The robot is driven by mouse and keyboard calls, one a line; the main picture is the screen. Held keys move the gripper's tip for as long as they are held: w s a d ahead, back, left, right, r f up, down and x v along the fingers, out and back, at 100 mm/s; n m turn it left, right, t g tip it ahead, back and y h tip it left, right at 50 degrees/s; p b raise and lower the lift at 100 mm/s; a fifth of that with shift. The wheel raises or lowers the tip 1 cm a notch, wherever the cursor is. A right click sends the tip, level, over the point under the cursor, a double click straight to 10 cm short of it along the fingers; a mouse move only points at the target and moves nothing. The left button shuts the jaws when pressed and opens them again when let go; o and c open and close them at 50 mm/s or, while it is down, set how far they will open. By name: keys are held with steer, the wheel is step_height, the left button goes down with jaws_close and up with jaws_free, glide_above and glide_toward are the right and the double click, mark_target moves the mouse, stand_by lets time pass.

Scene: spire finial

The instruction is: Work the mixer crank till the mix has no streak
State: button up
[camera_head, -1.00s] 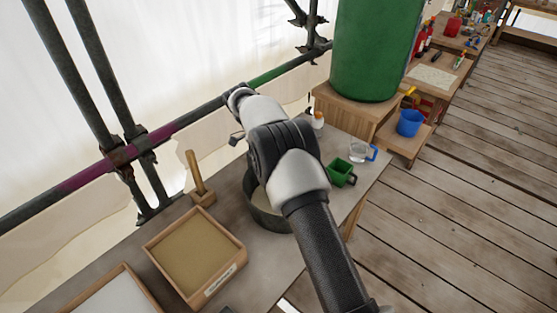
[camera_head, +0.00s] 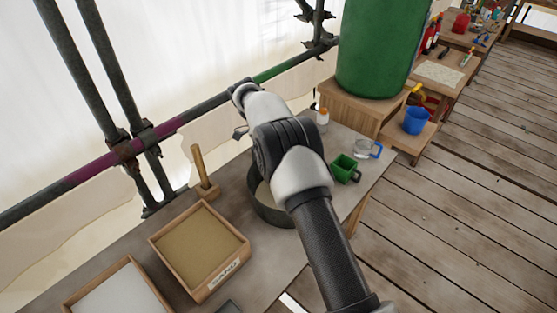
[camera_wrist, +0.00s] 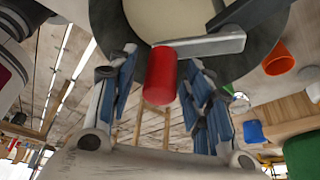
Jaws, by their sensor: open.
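The mixer tub (camera_head: 275,212) is a dark round pan on the workbench, half hidden behind my arm in the head view. In the wrist view its dark rim (camera_wrist: 108,22) surrounds a pale cream mix (camera_wrist: 165,18); the small part showing looks even, and the rest is hidden. A grey crank bar (camera_wrist: 215,45) crosses it, with a red cylindrical crank grip (camera_wrist: 160,75) at its end. My gripper (camera_wrist: 163,72) is open, its blue-padded fingers on either side of the red grip. I cannot tell whether they touch it. The crank is hidden in the head view.
A sand tray (camera_head: 155,245), a tray of white material (camera_head: 122,290) and an upright wooden handle (camera_head: 199,168) stand left of the tub. Scaffold poles (camera_head: 65,180) run behind the bench.

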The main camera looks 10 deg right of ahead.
steer(key=v, duration=0.7)
steer(key=shift+r, duration=0.25)
steer(key=shift+a, duration=0.1)
stand_by(0.7)
steer(key=s+d+r+n+t+y, duration=0.1)
steer(key=s+r+n+t, duration=0.1)
steer(key=s+r+n, duration=0.7)
steer(key=s+d+r+n+t+y, duration=0.15)
steer(key=s+r, duration=0.35)
steer(key=r, duration=0.7)
steer(key=s+r+n+t, duration=0.15)
steer(key=s+n, duration=0.55)
steer(key=s, duration=0.7)
steer(key=s+f+n+t+y, duration=0.1)
steer(key=s+f+n, duration=0.4)
steer(key=s, duration=0.8)
step_height(320, 180, down, 2)
steer(key=shift+f+n+t, duration=0.2)
steer(key=shift+n+t, duration=0.1)
steer(key=shift+n, duration=0.05)
